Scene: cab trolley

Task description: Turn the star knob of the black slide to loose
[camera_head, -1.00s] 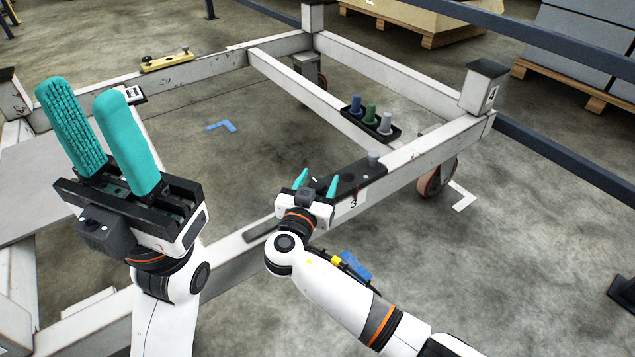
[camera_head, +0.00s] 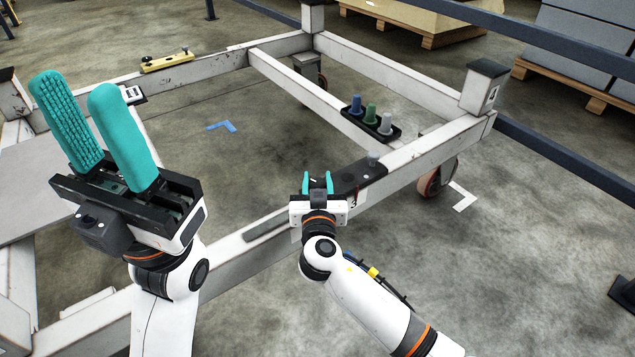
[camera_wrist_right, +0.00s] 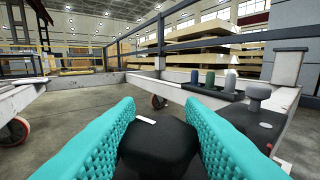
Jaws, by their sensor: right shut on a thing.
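The black slide (camera_head: 352,177) lies on the near beam of the white trolley frame, with a grey round-topped pin (camera_head: 373,160) at its far end. In the right wrist view the slide (camera_wrist_right: 232,108) and grey pin (camera_wrist_right: 258,94) are at the right. My right gripper (camera_head: 317,182) is at the slide's near end, shut on a dark knob (camera_wrist_right: 160,142) between its teal fingers. A white mark (camera_wrist_right: 146,120) shows just beyond the knob. The knob's lobes are mostly hidden. My left gripper (camera_head: 72,92) is raised at the left, open and empty.
A black tray (camera_head: 352,127) with blue, green and grey pegs sits on the cross beam. A yellow bar (camera_head: 166,62) lies on the far left beam. A caster (camera_head: 437,178) stands under the right corner.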

